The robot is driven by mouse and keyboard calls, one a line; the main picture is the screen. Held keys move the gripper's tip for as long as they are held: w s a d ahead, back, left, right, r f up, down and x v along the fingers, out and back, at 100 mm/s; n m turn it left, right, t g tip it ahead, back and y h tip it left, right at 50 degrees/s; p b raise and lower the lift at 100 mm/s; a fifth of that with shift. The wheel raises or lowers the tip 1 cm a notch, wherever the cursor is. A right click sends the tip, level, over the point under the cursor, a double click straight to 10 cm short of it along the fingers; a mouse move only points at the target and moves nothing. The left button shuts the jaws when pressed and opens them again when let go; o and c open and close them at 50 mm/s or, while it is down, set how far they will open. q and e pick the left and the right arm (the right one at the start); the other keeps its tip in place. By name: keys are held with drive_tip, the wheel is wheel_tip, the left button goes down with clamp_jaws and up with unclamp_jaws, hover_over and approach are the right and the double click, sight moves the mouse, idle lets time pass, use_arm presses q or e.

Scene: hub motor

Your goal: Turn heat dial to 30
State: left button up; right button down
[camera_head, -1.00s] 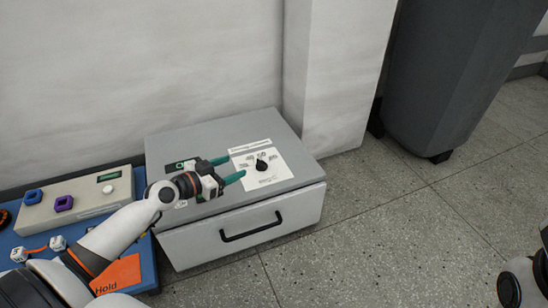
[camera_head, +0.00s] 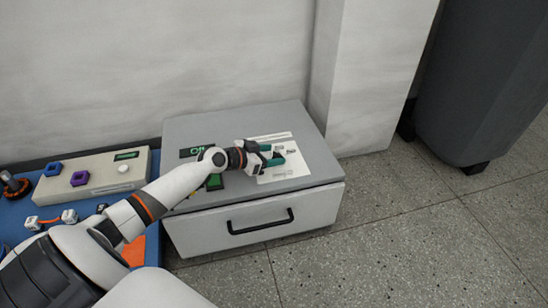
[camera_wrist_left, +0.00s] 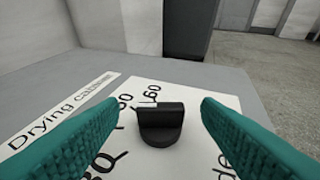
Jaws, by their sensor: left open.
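The heat dial is a black knob (camera_wrist_left: 162,125) on a white printed scale panel (camera_wrist_left: 215,140) marked with numbers, including what looks like 30 at lower left. In the left wrist view the knob stands between the two teal fingers of my left gripper (camera_wrist_left: 160,110), with a gap on each side. In the head view my left gripper (camera_head: 272,153) is open over the panel (camera_head: 285,172) on the grey drying cabinet (camera_head: 310,125), and its fingers hide the knob. I cannot tell exactly which mark the knob points to. My right gripper is out of view.
A dark display (camera_head: 195,151) and a green button (camera_head: 215,182) are on the cabinet top. A drawer handle (camera_head: 260,221) is on its front. A beige control box (camera_head: 95,175) and small parts lie on a blue surface at left. A dark bin (camera_head: 480,90) stands right.

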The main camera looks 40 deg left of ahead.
use_arm(q)
drive_tip(key=shift+x, duration=0.8)
